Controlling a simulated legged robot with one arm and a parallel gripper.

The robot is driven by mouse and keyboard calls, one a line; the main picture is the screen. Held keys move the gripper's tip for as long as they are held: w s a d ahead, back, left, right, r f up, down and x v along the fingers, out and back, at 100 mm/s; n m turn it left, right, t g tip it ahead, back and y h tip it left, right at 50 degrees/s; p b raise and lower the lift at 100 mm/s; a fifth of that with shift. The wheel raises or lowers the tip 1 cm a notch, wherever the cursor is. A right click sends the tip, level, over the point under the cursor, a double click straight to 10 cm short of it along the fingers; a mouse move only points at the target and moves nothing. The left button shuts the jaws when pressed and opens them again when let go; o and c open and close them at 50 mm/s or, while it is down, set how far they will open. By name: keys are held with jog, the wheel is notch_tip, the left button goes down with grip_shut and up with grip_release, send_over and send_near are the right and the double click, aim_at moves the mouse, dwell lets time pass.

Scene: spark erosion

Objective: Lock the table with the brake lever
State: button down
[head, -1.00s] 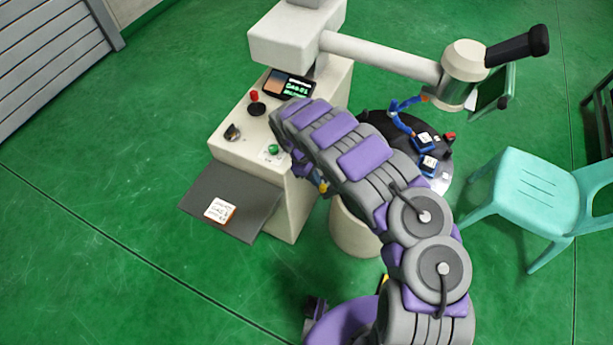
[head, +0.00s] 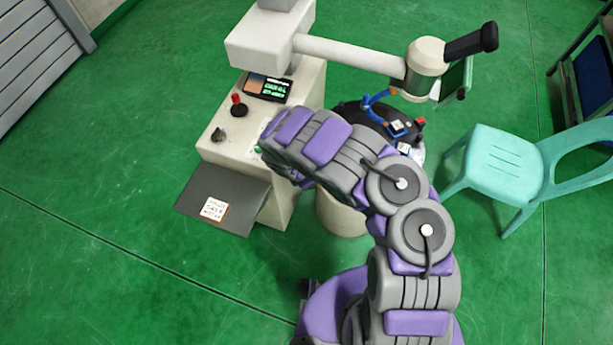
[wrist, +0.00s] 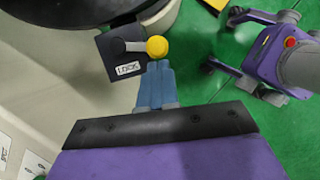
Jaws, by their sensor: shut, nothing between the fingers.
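The brake lever (wrist: 136,46) has a grey arm and a yellow ball knob (wrist: 157,47). It sits on a dark plate with a white label reading LOCK (wrist: 127,69) in the wrist view. My gripper (wrist: 155,66) is shut, its blue fingers together, with the tips right at the near side of the knob. I cannot tell whether they touch it. The round dark table (head: 352,113) stands on a pale pedestal (head: 340,214) in the head view, partly behind my arm. The lever and gripper are hidden there by my arm.
The pale machine cabinet (head: 238,152) stands left of the table, with a grey shelf (head: 190,198) sticking out. A microscope-like head (head: 427,68) hangs over the table. A turquoise chair (head: 500,165) stands at the right. Green floor is open at lower left.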

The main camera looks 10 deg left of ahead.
jog(key=shift+d+n, duration=0.35)
jog(key=shift+n, duration=0.15)
jog(key=shift+s, duration=0.1)
dwell(0.3)
jog(key=s+a+r+p, duration=0.4)
jog(key=a+r+p, duration=0.1)
jog(key=r, duration=0.4)
jog(key=shift+s+a, duration=0.2)
jog(key=shift+a, duration=0.6)
